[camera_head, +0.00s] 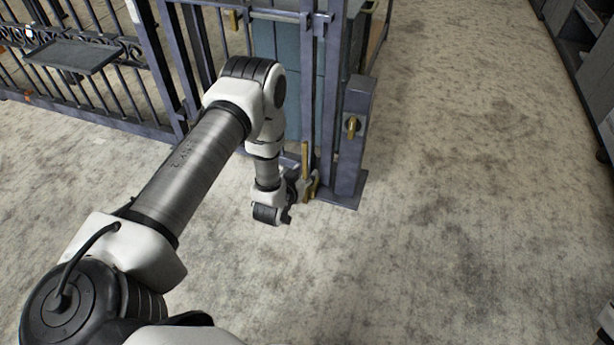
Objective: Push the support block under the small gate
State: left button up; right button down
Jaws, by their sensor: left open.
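The small gate (311,90) is a blue-grey metal barred panel at top centre, beside a thick post (352,130) on a floor plate. My left arm reaches down in front of it. My left gripper (303,188) is open, low near the floor at the foot of the gate, just left of the post's base. A brass-coloured upright piece (305,158) stands right by the gripper. I cannot tell whether the gripper touches it. No support block can be told apart clearly; my wrist and gripper hide part of the floor there.
A longer scrollwork fence with a grey tray (72,56) runs along the upper left. A brass knob (352,125) sticks out from the post. Dark cabinets (585,60) line the right edge. The mottled concrete floor (460,200) between post and cabinets is clear.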

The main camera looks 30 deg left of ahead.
aim_at(304, 148)
pick_arm(q)
jog(key=w+a+f+t+b, duration=0.1)
jog(key=w+a+b, duration=0.1)
jog(key=w+a+f+t+y+b, duration=0.1)
jog(key=w+a+f+b, duration=0.1)
jog(key=b, duration=0.1)
jog(key=w+a+f+t+y+b, duration=0.1)
jog(key=w+a+t+b, duration=0.1)
jog(key=shift+w+a+f+b, duration=0.15)
jog(key=shift+w+a+b, duration=0.1)
jog(key=shift+b, duration=0.1)
jog(key=shift+n, duration=0.3)
jog(key=b+x, duration=0.3)
jog(key=x, duration=0.3)
jog(key=shift+w, duration=0.4)
grip_shut()
pick_arm(e)
notch_tip(304, 148, down, 15)
